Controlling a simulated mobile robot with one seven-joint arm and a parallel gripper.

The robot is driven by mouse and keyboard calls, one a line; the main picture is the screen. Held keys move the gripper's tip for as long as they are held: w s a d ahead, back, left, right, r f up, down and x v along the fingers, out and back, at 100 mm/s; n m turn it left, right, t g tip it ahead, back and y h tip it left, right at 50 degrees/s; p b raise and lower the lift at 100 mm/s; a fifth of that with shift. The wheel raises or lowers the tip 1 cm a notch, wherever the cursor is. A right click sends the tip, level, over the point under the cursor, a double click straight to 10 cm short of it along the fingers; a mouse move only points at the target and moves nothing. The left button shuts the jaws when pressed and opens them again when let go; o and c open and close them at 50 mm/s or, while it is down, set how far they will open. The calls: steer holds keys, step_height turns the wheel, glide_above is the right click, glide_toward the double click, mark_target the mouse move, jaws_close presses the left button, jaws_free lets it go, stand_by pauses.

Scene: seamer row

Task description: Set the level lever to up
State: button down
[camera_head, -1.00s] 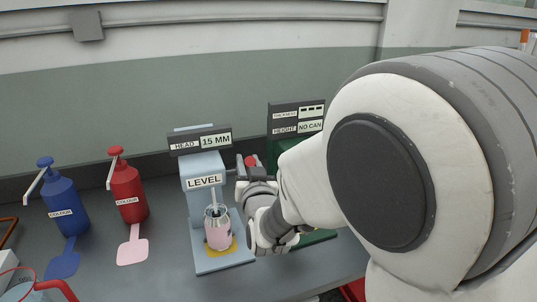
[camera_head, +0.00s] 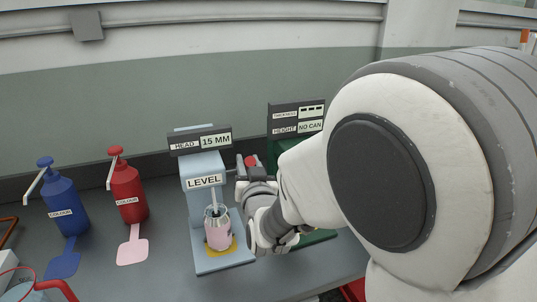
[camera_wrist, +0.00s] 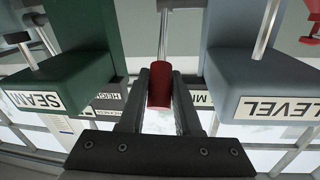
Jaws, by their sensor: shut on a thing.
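The level machine (camera_head: 200,185) is pale blue, with a LEVEL label and a HEAD display reading 15 MM. Its lever has a red knob (camera_head: 251,161), raised to about the label's height at the machine's right side. In the wrist view the red knob (camera_wrist: 160,86) sits between the two fingers of my gripper (camera_wrist: 160,95), on a metal rod. My gripper is shut on it. In the head view the gripper (camera_head: 243,172) is partly hidden by my own arm. A pink can (camera_head: 218,234) stands on the machine's base, under its rod.
The green SEAM machine (camera_wrist: 60,85) stands close on the other side of my gripper, its display (camera_head: 298,117) reading NO CAN. Blue (camera_head: 61,200) and red (camera_head: 128,193) colour pump bottles stand left on the grey bench. A red-handled object (camera_head: 50,291) is at lower left.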

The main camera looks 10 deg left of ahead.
steer(key=shift+r, duration=0.1)
steer(key=shift+w+a+r+g+p, duration=0.1)
steer(key=shift+w+r+g+p, duration=0.3)
steer(key=shift+p, duration=0.6)
steer(key=shift+w+a+r+h+p, duration=0.1)
steer(key=shift+a+r+h+p, duration=0.15)
steer(key=shift+p, duration=0.45)
steer(key=shift+f+g, duration=0.1)
steer(key=shift+g, duration=0.2)
steer(key=c, duration=0.6)
jaws_free()
steer(key=shift+d, duration=0.1)
